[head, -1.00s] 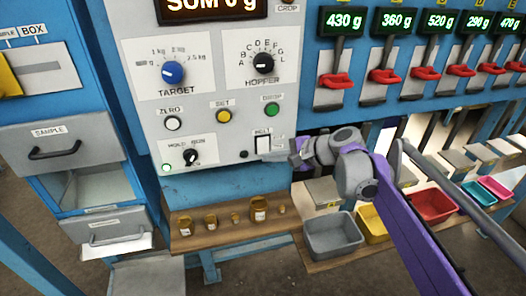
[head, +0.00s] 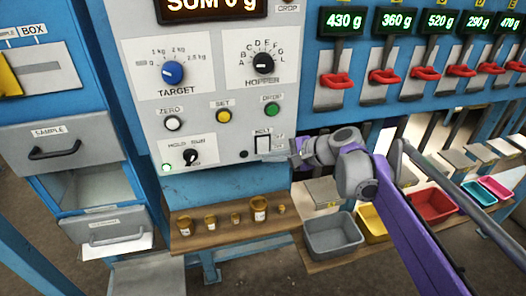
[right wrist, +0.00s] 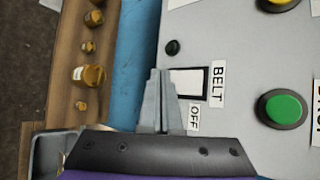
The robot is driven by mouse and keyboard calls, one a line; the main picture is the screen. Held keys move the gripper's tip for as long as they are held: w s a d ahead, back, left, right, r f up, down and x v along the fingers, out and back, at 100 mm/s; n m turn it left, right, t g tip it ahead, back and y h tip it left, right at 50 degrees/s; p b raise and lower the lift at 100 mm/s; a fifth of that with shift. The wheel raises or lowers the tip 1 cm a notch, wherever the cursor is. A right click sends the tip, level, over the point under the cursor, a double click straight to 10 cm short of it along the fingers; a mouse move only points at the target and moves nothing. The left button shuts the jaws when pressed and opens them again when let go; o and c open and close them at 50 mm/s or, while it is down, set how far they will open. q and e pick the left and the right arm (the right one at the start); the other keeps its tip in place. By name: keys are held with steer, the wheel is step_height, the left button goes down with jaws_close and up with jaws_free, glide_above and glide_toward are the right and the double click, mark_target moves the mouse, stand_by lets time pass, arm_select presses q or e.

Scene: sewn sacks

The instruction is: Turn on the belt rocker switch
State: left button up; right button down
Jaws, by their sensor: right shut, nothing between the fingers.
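The belt rocker switch (head: 263,143) is a white rocker in a dark frame at the lower right of the grey control panel (head: 215,100). The right wrist view shows its white face (right wrist: 190,82), with a BELT label (right wrist: 217,83) beside it and an OFF label (right wrist: 194,117) at one end. My right gripper (head: 272,156) is at the lower edge of the switch. In the right wrist view its shut, empty fingers (right wrist: 158,78) lie close beside the rocker and cover part of its frame. I cannot tell whether they touch it. My left gripper is out of view.
A HOLD/RUN selector (head: 190,156) is to the left. Below, a wooden shelf (head: 215,239) holds several jars, and a grey bin (head: 333,238) stands to the right.

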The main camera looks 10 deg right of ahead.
steer(key=shift+w, duration=0.1)
steer(key=shift+w, duration=0.35)
steer(key=shift+w+f, duration=0.1)
steer(key=shift+w, duration=0.2)
stand_by(0.9)
steer(key=shift+s, duration=0.8)
steer(key=shift+s, duration=0.1)
steer(key=s, duration=0.3)
steer(key=s+r, duration=0.1)
steer(key=shift+s+d+p, duration=0.1)
steer(key=shift+s+p, duration=0.3)
steer(key=shift+f, duration=0.1)
